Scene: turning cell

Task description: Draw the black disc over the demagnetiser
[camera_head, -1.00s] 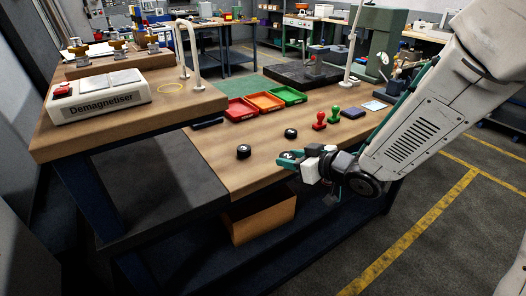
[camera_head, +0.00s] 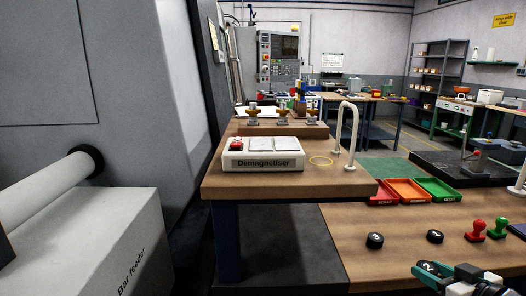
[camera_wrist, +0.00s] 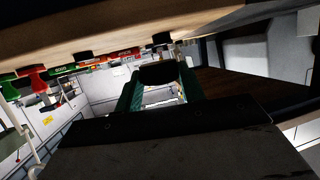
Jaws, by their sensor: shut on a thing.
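The demagnetiser (camera_head: 262,163), a white box with its name on the front, a red button and two pale top plates, sits on the raised wooden bench at centre left in the head view. My gripper (camera_head: 430,272) is at the lower right, shut on a black disc (camera_head: 427,266) with a white mark on top. It is right of the demagnetiser and well apart from it. In the wrist view the teal fingers hold the black disc (camera_wrist: 158,74) at their tips. Two other black discs (camera_head: 374,240) (camera_head: 435,236) stand on the lower bench.
Red, orange and green trays (camera_head: 408,191) lie behind the loose discs. Red and green stamps (camera_head: 475,230) stand to the right. A bar feeder (camera_head: 95,245) fills the left.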

